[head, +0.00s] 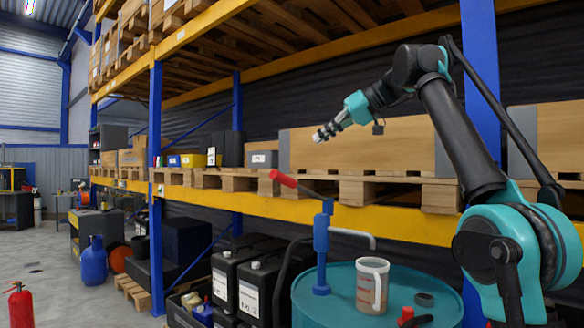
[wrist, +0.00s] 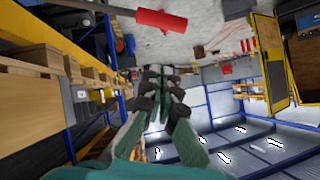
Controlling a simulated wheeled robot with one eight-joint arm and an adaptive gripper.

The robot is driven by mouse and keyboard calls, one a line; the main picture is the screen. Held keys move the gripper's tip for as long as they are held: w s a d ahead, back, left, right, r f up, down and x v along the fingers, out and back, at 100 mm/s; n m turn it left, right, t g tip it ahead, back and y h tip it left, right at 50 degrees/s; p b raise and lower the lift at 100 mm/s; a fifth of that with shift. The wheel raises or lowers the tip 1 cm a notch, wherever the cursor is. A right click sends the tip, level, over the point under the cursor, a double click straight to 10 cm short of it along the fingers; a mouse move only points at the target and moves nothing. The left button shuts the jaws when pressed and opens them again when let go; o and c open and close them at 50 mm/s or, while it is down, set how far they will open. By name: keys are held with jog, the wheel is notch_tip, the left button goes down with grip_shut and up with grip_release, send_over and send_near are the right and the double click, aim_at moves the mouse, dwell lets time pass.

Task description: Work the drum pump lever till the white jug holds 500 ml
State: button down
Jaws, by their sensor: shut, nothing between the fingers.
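The blue drum pump (head: 321,250) stands upright on a teal drum (head: 335,308). Its lever has a red grip (head: 283,179) pointing up and left; the red grip also shows at the top of the wrist view (wrist: 161,20). The pump's grey spout (head: 355,234) reaches right, above the white jug (head: 373,265). The jug stands on the drum top, with a brownish-red area on its side; I cannot read a level. My gripper (head: 322,135) is above and right of the red grip, apart from it. Its fingers (wrist: 164,82) are together and empty.
A dark round cap (head: 424,299) and a red item (head: 408,315) lie on the drum near the jug. A racking shelf with a yellow beam (head: 400,222) and boxes stands behind. Black canisters (head: 262,285) stand left of the drum. The floor at far left is open, with a red extinguisher (head: 20,305).

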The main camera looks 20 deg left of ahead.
jog(key=s+d+f+x, duration=0.1)
jog(key=f+x, duration=0.1)
jog(key=x, duration=1)
jog(key=shift+s+f, duration=0.2)
